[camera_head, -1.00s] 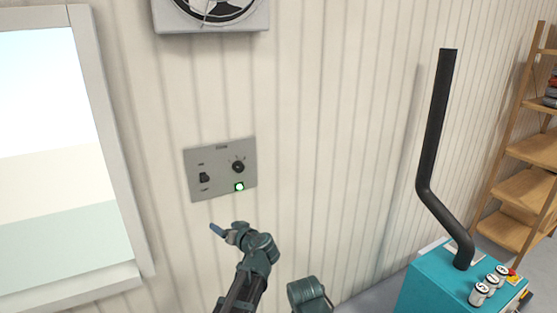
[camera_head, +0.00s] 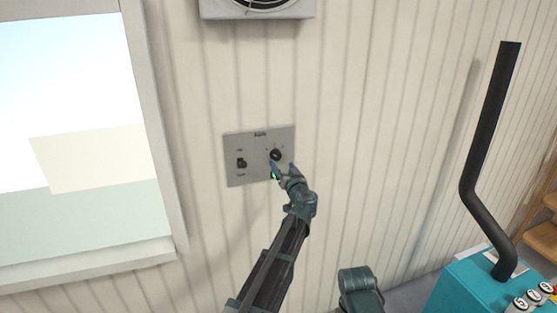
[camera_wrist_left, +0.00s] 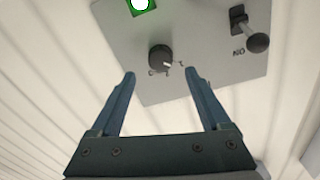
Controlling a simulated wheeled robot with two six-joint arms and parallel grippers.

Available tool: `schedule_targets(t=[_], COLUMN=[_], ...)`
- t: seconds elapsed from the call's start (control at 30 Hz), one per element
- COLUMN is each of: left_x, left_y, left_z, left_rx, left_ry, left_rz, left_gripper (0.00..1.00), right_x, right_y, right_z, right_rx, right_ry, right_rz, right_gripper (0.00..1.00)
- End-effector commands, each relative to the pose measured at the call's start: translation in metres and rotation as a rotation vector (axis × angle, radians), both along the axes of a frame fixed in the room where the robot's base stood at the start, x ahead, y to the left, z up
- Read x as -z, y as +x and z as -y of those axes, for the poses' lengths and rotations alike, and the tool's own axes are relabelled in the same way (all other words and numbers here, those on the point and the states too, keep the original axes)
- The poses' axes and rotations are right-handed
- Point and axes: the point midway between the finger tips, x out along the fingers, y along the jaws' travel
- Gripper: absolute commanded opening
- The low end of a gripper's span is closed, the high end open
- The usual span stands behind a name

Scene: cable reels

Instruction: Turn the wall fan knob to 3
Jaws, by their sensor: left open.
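The grey fan panel (camera_head: 258,170) is fixed to the wall, with the round black fan knob (camera_head: 275,154) at its upper right. My left gripper (camera_head: 282,167) is open and empty just in front of the panel, below the knob in the head view. In the left wrist view the panel appears upside down, and the knob (camera_wrist_left: 161,57) lies just beyond and between the fingertips (camera_wrist_left: 160,76), apart from them. A pale pointer mark shows on the knob; the numbers around it are too small to read surely. My right gripper is not in view.
A black toggle switch (camera_head: 241,163) sits left of the knob, and a green light (camera_head: 275,175) below it, partly covered by my gripper. The fan (camera_head: 258,8) hangs above. A window is at left; a teal box (camera_head: 470,287) with a black pipe stands at right.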

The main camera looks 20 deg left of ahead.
Motion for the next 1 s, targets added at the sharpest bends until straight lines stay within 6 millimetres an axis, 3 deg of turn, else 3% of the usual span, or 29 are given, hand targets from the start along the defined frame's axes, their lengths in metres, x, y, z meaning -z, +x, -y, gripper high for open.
schedule_targets(t=[0.1, 0.3, 0.8, 1.0], left_x=[0.0, 0.0, 0.0, 0.0], left_y=[0.023, 0.045, 0.054, 0.054], left_z=[-0.013, -0.027, -0.034, -0.034], left_rx=[-0.002, -0.002, 0.0, 0.0], left_ry=[0.0, 0.0, 0.0, -0.001], left_rz=[0.0, 0.0, 0.0, -0.001], left_gripper=[0.8, 0.8, 0.8, 0.46], right_x=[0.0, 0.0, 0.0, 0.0], right_y=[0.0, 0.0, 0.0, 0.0], right_z=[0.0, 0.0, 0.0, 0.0], right_rx=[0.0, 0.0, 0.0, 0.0], right_ry=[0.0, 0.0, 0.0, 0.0], right_rz=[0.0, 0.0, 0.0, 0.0], right_gripper=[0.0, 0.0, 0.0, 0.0])
